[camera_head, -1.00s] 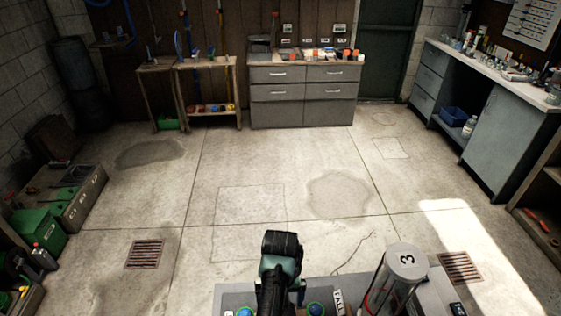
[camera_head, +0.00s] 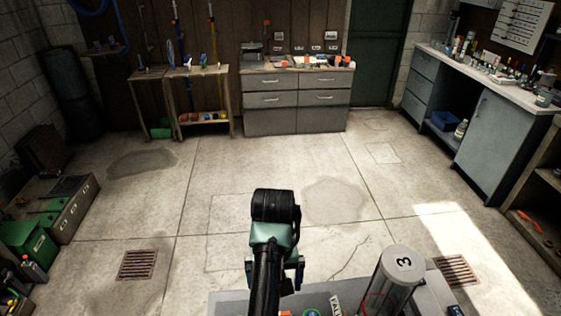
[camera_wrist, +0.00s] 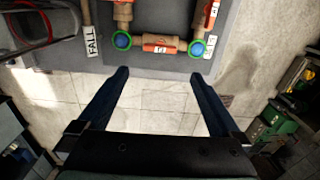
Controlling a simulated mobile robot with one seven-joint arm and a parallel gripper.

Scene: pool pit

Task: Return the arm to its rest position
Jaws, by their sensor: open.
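My arm (camera_head: 268,245) rises at the bottom middle of the head view, over the near edge of a grey platform (camera_head: 228,300). My gripper (camera_wrist: 160,75) shows in the wrist view with its two dark fingers spread wide and nothing between them. Past the fingertips lies the edge of the grey platform with a pipe assembly (camera_wrist: 160,45). In the head view the fingers are mostly hidden behind the wrist.
A clear cylinder marked 3 (camera_head: 390,285) stands on the platform just right of my arm. Floor grates (camera_head: 137,265) lie left and right. Grey drawers (camera_head: 296,100) stand at the back and a counter (camera_head: 480,130) at the right. The middle floor is clear.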

